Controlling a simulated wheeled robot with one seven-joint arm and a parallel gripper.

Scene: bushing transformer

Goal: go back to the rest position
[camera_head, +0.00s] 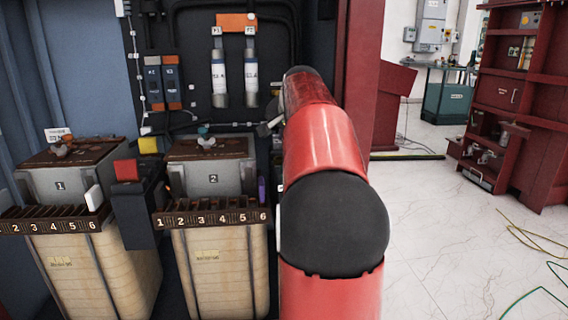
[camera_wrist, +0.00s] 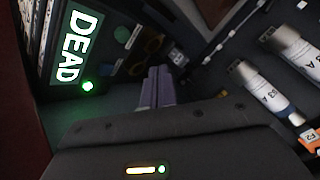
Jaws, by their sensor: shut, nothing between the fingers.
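My gripper (camera_wrist: 158,88) shows in the wrist view, with its narrow fingers together and nothing between them. It points toward the dark cabinet interior. In the head view my red arm reaches forward into the cabinet and hides most of my gripper.
The wrist view shows a green-lit "DEAD" sign (camera_wrist: 80,45) at left and cylindrical fuses (camera_wrist: 262,90) at right. In the head view, two transformers (camera_head: 60,183) (camera_head: 212,176) stand left of my arm. A red cabinet post (camera_head: 358,75) is close on its right. White floor (camera_head: 440,240) lies open at right.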

